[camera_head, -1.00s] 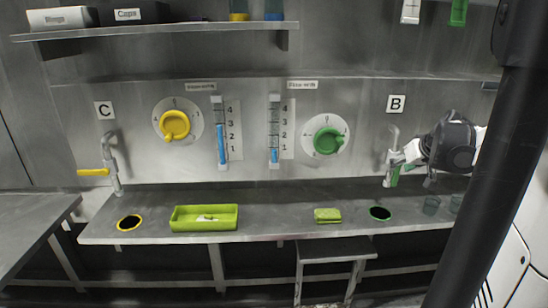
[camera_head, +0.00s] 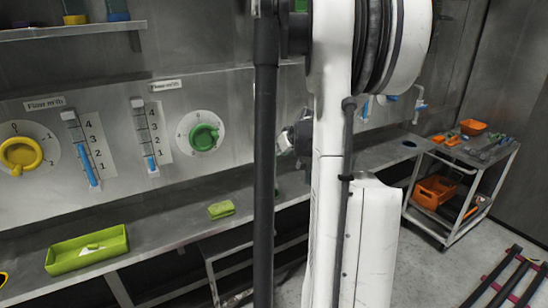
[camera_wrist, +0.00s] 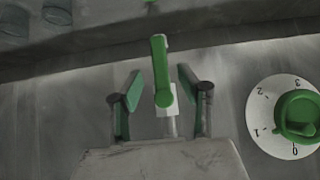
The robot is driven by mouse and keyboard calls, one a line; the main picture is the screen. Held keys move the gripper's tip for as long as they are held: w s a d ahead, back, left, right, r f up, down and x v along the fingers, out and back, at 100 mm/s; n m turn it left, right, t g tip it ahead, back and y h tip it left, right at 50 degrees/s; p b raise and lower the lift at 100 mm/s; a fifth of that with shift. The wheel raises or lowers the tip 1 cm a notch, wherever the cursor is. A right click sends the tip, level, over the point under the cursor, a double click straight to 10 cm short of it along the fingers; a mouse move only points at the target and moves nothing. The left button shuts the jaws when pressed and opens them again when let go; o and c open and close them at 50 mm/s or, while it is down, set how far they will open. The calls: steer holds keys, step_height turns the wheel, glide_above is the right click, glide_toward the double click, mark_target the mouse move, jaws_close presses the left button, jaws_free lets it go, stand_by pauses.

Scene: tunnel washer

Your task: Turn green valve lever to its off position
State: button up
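The green valve lever (camera_wrist: 161,72) shows in the wrist view, on a white and grey faucet body. My gripper (camera_wrist: 158,88) is open, with one green-padded finger on each side of the lever. Gaps show between the lever and both fingers, so nothing is gripped. In the head view my arm hides the lever and most of the gripper.
A green dial (camera_head: 203,137) is on the wall; it also shows in the wrist view (camera_wrist: 297,115). Along the wall counter lie a green sponge (camera_head: 221,209) and a green tray (camera_head: 87,250). An orange-laden cart (camera_head: 461,185) stands at the right.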

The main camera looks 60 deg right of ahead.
mark_target(274, 167)
steer(key=shift+x, duration=2.5)
steer(key=shift+c, duration=0.4)
jaws_close()
